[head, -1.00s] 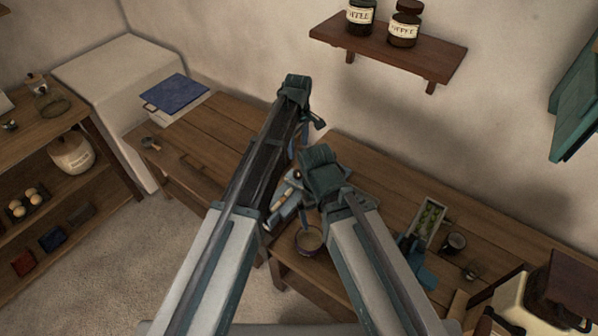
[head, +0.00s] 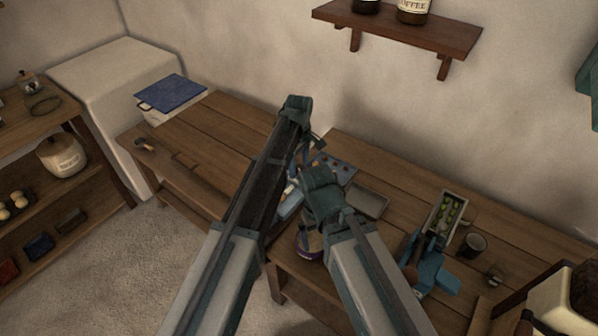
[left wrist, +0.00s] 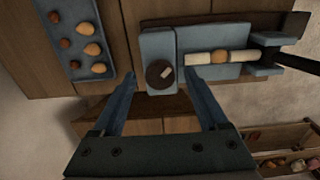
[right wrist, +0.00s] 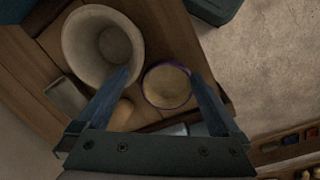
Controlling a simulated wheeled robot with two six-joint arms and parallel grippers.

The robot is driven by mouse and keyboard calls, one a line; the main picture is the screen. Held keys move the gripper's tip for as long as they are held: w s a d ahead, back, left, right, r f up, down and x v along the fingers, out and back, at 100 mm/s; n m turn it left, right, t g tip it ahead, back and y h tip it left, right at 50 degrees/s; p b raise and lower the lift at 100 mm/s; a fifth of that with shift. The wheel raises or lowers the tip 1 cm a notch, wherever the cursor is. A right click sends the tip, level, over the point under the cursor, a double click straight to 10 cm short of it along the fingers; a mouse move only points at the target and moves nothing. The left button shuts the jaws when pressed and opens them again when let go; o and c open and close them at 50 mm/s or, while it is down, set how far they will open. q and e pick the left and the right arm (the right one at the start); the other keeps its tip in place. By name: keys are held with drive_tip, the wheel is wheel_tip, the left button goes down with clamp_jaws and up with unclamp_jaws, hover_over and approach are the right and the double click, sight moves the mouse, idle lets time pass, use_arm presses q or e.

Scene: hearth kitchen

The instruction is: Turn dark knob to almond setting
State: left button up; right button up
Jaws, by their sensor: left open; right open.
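The dark round knob (left wrist: 160,73) with a pale mark on its face sits on a blue-grey device (left wrist: 157,43) in the left wrist view. The mark lies right of the knob's middle, tilted up to the right. A bar with cream and tan bands (left wrist: 220,57) runs to the right of the knob. My left gripper (left wrist: 160,77) is open, one finger on each side of the knob; I cannot tell whether they touch it. In the head view my arms hide the knob. My right gripper (right wrist: 160,76) is open above a purple-rimmed bowl (right wrist: 167,87).
A blue-grey tray of several nuts (left wrist: 77,40) lies left of the device. A large cream bowl (right wrist: 102,45) stands beside the purple-rimmed one. A green-filled box (head: 446,215) and a dark cup (head: 471,246) stand at right. The left tabletop (head: 205,145) is mostly clear.

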drive_tip(key=shift+f, duration=0.1)
use_arm(q)
clamp_jaws()
idle(0.4)
drive_tip(key=shift+m, duration=0.3)
drive_tip(key=m, duration=1.7)
drive_tip(key=shift+m, duration=0.3)
